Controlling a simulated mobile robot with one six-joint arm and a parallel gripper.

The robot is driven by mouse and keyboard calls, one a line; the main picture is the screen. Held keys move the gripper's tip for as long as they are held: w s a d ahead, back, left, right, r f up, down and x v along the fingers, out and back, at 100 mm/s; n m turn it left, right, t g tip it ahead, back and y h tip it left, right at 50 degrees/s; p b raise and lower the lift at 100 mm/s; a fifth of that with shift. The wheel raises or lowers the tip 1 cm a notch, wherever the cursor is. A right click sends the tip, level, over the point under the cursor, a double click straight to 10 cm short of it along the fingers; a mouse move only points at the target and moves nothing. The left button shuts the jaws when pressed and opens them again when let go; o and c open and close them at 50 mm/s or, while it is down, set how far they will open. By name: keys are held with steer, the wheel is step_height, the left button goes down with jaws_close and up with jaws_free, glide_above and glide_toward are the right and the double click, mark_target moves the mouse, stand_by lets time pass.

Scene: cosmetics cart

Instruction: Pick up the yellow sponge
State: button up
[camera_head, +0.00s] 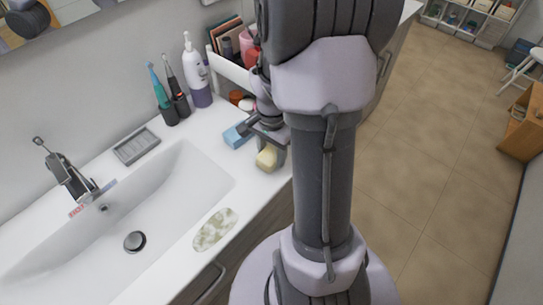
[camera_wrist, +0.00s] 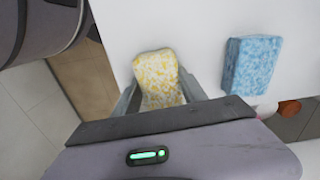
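The yellow sponge (camera_wrist: 157,78) lies between the two fingers of my gripper (camera_wrist: 158,88) in the wrist view. The fingers are against its two long sides, with no clear gap. In the head view the yellow sponge (camera_head: 267,158) is at the counter's front edge, below my gripper (camera_head: 272,143). It sits at or very near the white counter top; I cannot tell if it is lifted. Part of it is hidden by the gripper.
A blue sponge (camera_head: 237,135) lies close by on the left, right of the gripper in the wrist view (camera_wrist: 252,65). A white organizer (camera_head: 230,72), bottle (camera_head: 197,75) and toothbrushes (camera_head: 166,98) stand behind. The sink (camera_head: 170,190) and soap (camera_head: 215,229) are left.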

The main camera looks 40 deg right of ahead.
mark_target(272, 154)
steer(key=c, duration=0.6)
steer(key=shift+r, duration=0.1)
steer(key=shift+r, duration=0.35)
steer(key=r+p, duration=0.2)
steer(key=r, duration=0.1)
steer(key=shift+s+a, duration=0.15)
steer(key=shift+s, duration=0.15)
steer(key=s+a+b, duration=0.2)
steer(key=s, duration=0.2)
steer(key=s+a+b, duration=0.2)
steer(key=s, duration=0.3)
steer(key=s+a+r+b, duration=0.1)
steer(key=s+a+b, duration=0.1)
steer(key=s+a, duration=0.1)
steer(key=shift+s+r+b, duration=0.1)
steer(key=shift+s+b, duration=0.3)
steer(key=shift+s, duration=0.4)
